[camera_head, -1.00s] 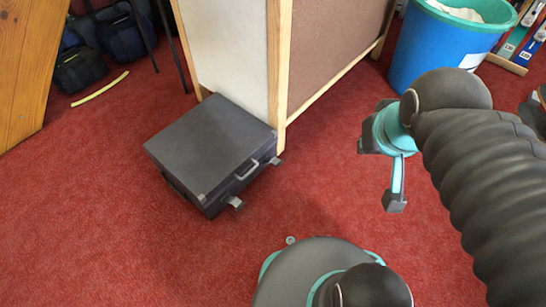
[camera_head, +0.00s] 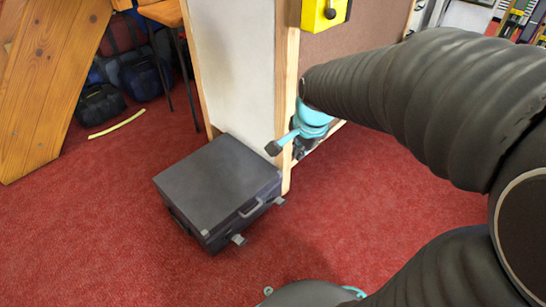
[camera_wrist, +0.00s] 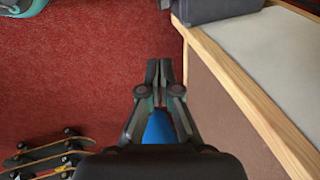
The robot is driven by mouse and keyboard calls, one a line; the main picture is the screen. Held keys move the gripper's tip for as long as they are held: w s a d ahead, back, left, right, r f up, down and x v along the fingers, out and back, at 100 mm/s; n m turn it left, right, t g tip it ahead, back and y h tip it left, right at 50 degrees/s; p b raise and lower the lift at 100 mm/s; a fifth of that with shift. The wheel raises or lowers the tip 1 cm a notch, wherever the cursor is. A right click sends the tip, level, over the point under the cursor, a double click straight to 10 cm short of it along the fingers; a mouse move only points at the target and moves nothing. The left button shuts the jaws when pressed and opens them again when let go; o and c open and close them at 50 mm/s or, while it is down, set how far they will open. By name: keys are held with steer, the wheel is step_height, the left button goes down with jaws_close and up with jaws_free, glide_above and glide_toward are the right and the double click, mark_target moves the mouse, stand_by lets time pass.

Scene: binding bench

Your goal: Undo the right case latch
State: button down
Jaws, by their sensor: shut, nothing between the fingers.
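The dark grey case (camera_head: 215,185) lies flat on the red carpet against the end of the white panel in the head view. Its grey handle (camera_head: 251,208) is on the front side, between two small grey latches. The right latch (camera_head: 279,201) and the left latch (camera_head: 238,239) both show as tabs sticking out from the front side. My gripper (camera_head: 285,148) is above and behind the right latch, apart from the case, partly hidden by my arm. In the wrist view my gripper (camera_wrist: 159,70) is shut and empty, with the case's edge (camera_wrist: 215,10) beyond its fingertips.
The wood-framed panel (camera_head: 232,70) rises beside my gripper, very near it in the picture. A yellow box (camera_head: 322,14) is on its brown side. Dark bags (camera_head: 100,105) lie at the back left. Skateboards (camera_wrist: 45,155) show in the wrist view. Carpet before the case is clear.

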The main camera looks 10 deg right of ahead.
steer(key=w+f+m+g, duration=0.2)
steer(key=w+f+m, duration=0.7)
steer(key=f, duration=0.4)
steer(key=m, duration=0.8)
glide_toward(284, 202)
steer(key=shift+g, duration=0.4)
steer(key=f, duration=0.2)
steer(key=f+b, duration=0.1)
steer(key=f, duration=0.1)
steer(key=w+f, duration=0.1)
steer(key=f, duration=0.2)
steer(key=shift+a+b, duration=0.15)
steer(key=shift+b, duration=0.15)
steer(key=shift+s+f, duration=0.3)
steer(key=shift+f, duration=0.55)
steer(key=shift+r, duration=0.1)
steer(key=shift+r+p, duration=0.8)
